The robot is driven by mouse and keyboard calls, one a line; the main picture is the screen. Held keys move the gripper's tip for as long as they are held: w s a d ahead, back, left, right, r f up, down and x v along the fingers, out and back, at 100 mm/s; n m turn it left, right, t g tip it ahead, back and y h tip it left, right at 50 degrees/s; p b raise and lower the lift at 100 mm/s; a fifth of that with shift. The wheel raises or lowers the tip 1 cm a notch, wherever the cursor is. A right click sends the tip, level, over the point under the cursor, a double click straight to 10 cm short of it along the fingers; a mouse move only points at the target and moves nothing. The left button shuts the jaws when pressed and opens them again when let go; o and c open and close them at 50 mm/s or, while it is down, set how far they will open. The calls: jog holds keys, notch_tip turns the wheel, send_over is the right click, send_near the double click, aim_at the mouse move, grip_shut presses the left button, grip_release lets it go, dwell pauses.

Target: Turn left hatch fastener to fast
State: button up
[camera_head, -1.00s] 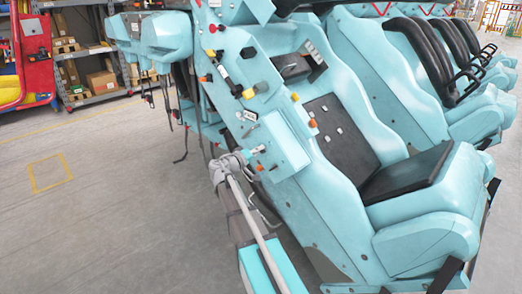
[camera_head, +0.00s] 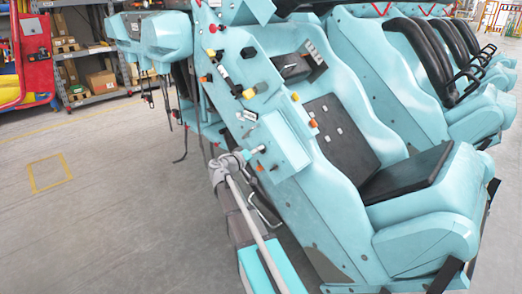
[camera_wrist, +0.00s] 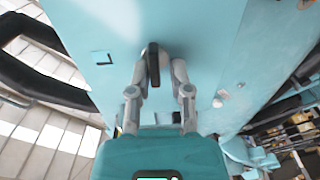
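In the wrist view, a black fastener handle (camera_wrist: 153,64) stands on a light-blue panel (camera_wrist: 215,40), roughly upright in the picture. My gripper (camera_wrist: 160,70) has its two grey fingers on either side of the handle. The left finger is close to the handle or touching it; a gap shows on the right, so the fingers look open around it. In the head view, my gripper (camera_head: 259,150) is at the side panel of the light-blue coaster car (camera_head: 290,190). The handle is too small or hidden to make out there. I see no markings for its positions.
Several coloured knobs and levers, including a yellow one (camera_head: 248,93), sit on the panel above my gripper. A black seat (camera_head: 405,173) is to the right. Shelves with boxes (camera_head: 98,80) stand at the back left. The floor (camera_head: 90,220) at left is clear.

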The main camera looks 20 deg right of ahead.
jog(key=shift+o, duration=0.9)
jog(key=shift+s, duration=0.1)
jog(key=v, duration=1.2)
